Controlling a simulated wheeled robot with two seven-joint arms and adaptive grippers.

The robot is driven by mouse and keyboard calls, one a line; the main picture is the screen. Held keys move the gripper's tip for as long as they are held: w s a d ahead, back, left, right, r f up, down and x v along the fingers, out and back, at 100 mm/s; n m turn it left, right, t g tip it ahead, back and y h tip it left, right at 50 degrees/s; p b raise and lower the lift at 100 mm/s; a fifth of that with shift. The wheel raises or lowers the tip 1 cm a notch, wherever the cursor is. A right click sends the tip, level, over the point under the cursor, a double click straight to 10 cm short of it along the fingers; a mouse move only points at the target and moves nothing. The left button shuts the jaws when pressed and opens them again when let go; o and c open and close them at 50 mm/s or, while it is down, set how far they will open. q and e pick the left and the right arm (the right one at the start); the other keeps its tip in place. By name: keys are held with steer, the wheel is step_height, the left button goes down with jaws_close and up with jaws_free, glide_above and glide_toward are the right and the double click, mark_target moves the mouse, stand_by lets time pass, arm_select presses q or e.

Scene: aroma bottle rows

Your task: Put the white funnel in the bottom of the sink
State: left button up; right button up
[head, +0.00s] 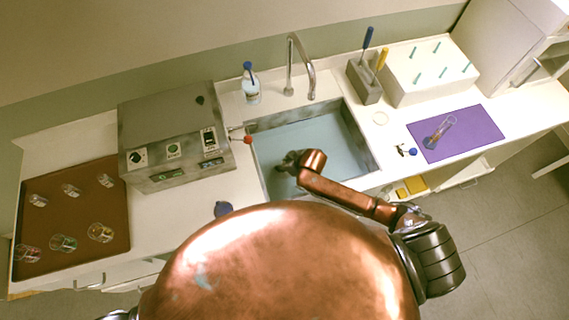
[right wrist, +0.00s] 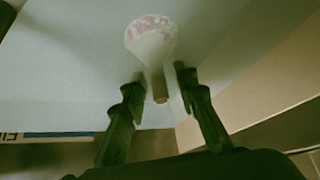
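The white funnel (right wrist: 152,40) shows in the right wrist view, its wide mouth away from me and its narrow stem toward my right gripper (right wrist: 160,85). The two dark fingers stand on either side of the stem with gaps showing, so the gripper looks open. The pale blue surface behind the funnel looks like the sink floor; I cannot tell whether the funnel touches it. In the head view my right gripper (head: 290,160) is over the sink (head: 320,135), and I cannot make out the funnel there. My left gripper is out of view.
A grey metal machine (head: 175,135) stands left of the sink, with a brown mat (head: 75,215) of small glass jars beyond. A faucet (head: 302,65) rises behind the sink. A purple mat (head: 470,128) with a tilted glass vessel (head: 440,130) lies to the right.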

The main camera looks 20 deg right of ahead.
steer(key=p+v, duration=0.1)
steer(key=v, duration=1.1)
